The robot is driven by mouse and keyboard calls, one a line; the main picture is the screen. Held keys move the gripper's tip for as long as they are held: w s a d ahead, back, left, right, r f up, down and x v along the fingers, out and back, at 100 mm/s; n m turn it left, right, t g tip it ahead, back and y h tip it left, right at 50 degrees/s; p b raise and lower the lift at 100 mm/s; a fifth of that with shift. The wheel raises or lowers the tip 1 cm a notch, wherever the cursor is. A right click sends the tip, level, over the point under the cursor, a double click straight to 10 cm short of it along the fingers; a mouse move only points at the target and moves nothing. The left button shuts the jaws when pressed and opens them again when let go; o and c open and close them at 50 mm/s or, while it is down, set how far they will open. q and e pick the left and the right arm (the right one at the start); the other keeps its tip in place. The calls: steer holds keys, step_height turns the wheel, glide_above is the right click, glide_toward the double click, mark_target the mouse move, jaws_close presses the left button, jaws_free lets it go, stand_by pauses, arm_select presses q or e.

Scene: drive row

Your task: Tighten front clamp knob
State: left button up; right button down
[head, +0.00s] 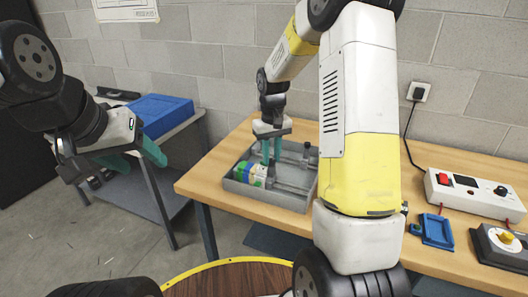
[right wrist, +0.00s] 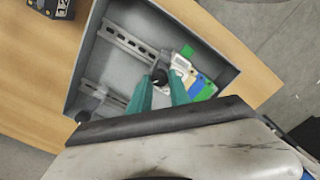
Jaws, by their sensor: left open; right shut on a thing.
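My right gripper (head: 268,163) reaches down into a grey tray (head: 262,201) on the wooden bench. In the right wrist view its green fingers (right wrist: 160,84) are shut on the black front clamp knob (right wrist: 159,75), at the end of a metal rail beside coloured terminal blocks (right wrist: 200,86). In the head view the fingers hide this knob. A second clamp knob (head: 307,146) stands at the tray's far side; it also shows in the right wrist view (right wrist: 83,116). My left gripper (head: 150,158) is open and empty, left of the bench.
A power unit (head: 470,192) with a red switch, a small blue tray (head: 437,230) and a box with a yellow knob (head: 503,240) are on the right of the bench. A blue bin (head: 160,112) sits on a side table. A wooden round top (head: 230,280) is in front.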

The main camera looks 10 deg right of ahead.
mark_target(271, 160)
steer(key=m, duration=0.5)
steer(key=shift+w+a+r+m, duration=0.1)
steer(key=shift+a+m, duration=0.1)
steer(key=shift+m, duration=0.1)
steer(key=m, duration=0.6)
steer(key=shift+a+m, duration=0.1)
steer(key=shift+m, duration=0.2)
steer(key=c, duration=1)
jaws_free()
steer(key=o, duration=0.5)
steer(key=shift+d, duration=0.2)
steer(key=shift+r, duration=3.45)
